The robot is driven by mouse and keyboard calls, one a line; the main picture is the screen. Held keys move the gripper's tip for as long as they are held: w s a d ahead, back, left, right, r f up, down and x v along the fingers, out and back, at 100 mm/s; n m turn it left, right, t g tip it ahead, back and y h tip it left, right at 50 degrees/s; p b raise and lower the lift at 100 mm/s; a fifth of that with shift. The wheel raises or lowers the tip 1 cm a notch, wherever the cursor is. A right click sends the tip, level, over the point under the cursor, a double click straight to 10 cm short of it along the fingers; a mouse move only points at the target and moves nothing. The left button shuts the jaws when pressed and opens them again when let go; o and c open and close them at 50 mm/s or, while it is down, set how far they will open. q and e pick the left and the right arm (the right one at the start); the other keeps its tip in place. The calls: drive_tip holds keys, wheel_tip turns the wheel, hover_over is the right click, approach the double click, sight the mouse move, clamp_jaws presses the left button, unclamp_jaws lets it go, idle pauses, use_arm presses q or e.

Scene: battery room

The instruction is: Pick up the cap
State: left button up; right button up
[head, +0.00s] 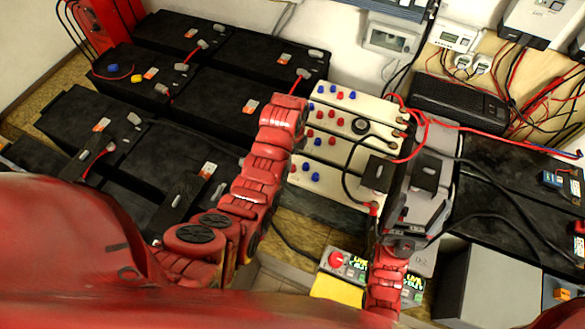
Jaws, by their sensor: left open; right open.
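I cannot tell for sure which piece is the cap. A small round blue piece (113,68) and a yellow piece (138,78) sit on top of a black battery at the back left. A round black piece (361,126) sits on the cream units with red and blue terminals. My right gripper (402,174) is open over the right side of the cream units, its dark fingers apart with a cable passing by. My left gripper (192,198) is dark against the front left batteries and hard to make out. I see nothing held in either.
Black batteries (230,60) fill the left. Cream units (335,148) stand in the middle. Red and black cables (480,127) cross the right side. Wall meters (392,38) hang behind.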

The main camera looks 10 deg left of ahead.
sight(293, 166)
use_arm(q)
drive_tip(key=shift+f+p, duration=0.45)
drive_tip(key=shift+p, duration=0.15)
drive_tip(key=shift+f+p, duration=0.6)
drive_tip(key=shift+f, duration=0.3)
drive_tip(key=shift+w+f, duration=0.1)
drive_tip(key=shift+f, duration=1.15)
clamp_jaws()
